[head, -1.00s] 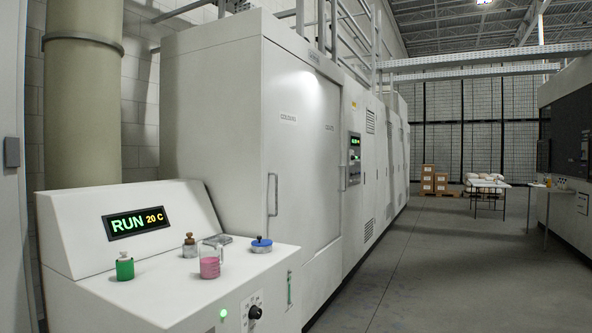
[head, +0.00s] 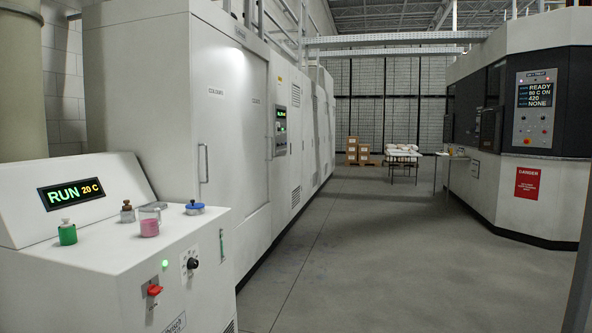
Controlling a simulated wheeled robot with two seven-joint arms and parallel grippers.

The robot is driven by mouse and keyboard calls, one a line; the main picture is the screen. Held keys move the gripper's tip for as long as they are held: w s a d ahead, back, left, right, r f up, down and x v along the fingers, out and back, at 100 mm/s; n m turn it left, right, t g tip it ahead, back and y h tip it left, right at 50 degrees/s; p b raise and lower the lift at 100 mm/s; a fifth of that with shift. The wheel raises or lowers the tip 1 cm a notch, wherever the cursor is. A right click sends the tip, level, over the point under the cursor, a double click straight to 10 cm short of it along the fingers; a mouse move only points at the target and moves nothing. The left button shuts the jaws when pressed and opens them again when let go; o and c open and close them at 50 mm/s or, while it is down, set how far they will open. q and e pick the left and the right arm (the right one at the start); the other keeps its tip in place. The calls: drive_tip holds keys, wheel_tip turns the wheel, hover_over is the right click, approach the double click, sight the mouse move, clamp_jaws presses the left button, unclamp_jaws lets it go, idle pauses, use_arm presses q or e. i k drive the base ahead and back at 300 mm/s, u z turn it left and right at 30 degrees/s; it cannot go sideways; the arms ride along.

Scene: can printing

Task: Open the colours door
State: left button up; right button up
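The colours door (head: 230,140) is a tall white panel on the front of a large white cabinet, marked with small "COLOURS" labels. It looks shut. A vertical grey bar handle (head: 204,163) shows on the cabinet front, and a second, smaller handle (head: 268,148) shows at the right edge of the panel. Neither of my grippers shows in the head view, so nothing is seen touching the door or its handles.
A white console (head: 115,275) with a "RUN 20 C" display (head: 71,193) stands in front left, with a green bottle (head: 67,232) and pink beaker (head: 150,228) on top. The grey floor (head: 340,250) is clear. A dark-fronted machine (head: 530,110) stands right.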

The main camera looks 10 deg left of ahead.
sight(216, 58)
drive_tip(key=z, duration=0.25)
drive_tip(key=i, duration=1.7)
drive_tip(key=u, duration=0.25)
drive_tip(key=i, duration=2.3)
drive_tip(key=u, duration=1.95)
drive_tip(key=i, duration=1.2)
drive_tip(key=u, duration=0.9)
